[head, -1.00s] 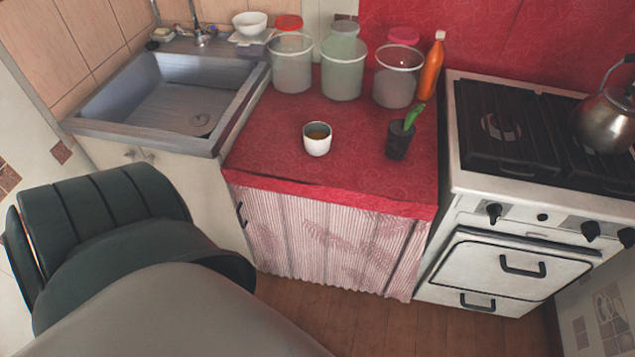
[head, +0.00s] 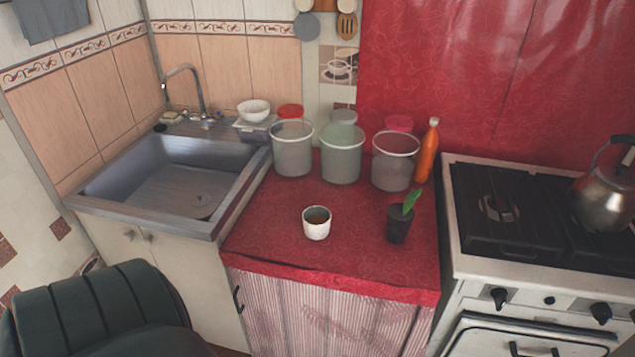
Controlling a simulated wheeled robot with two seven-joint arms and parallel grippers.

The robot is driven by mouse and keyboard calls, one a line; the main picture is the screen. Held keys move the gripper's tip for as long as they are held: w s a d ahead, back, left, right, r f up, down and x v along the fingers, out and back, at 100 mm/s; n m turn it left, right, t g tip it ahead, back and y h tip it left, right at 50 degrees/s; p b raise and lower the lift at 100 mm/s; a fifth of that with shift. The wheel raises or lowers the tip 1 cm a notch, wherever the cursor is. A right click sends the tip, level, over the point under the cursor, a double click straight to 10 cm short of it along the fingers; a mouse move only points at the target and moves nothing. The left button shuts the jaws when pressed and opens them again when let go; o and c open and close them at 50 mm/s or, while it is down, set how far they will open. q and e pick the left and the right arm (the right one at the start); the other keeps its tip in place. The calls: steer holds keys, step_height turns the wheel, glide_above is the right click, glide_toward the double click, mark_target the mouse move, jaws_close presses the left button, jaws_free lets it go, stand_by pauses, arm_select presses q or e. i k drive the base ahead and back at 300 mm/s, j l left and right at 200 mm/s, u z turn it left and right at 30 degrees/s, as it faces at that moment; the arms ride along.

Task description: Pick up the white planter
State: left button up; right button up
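A small white planter (head: 316,229) with a brown inside stands upright on the red oilcloth counter (head: 270,236), near its middle. To its right stands a dark pot with a green plant (head: 398,224), apart from it. Nothing touches the white planter, and its front and rim are in plain view. Neither of my grippers shows in the head view.
Several clear buckets (head: 341,158) stand along the back of the counter, with an orange bottle (head: 428,152) beside them. A sink (head: 170,187) is on the left. A stove (head: 510,215) with a kettle (head: 604,194) is on the right. A dark green chair (head: 85,312) stands at lower left.

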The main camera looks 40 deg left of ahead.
mark_target(316, 220)
steer(key=i, duration=0.45)
steer(key=u, duration=1.7)
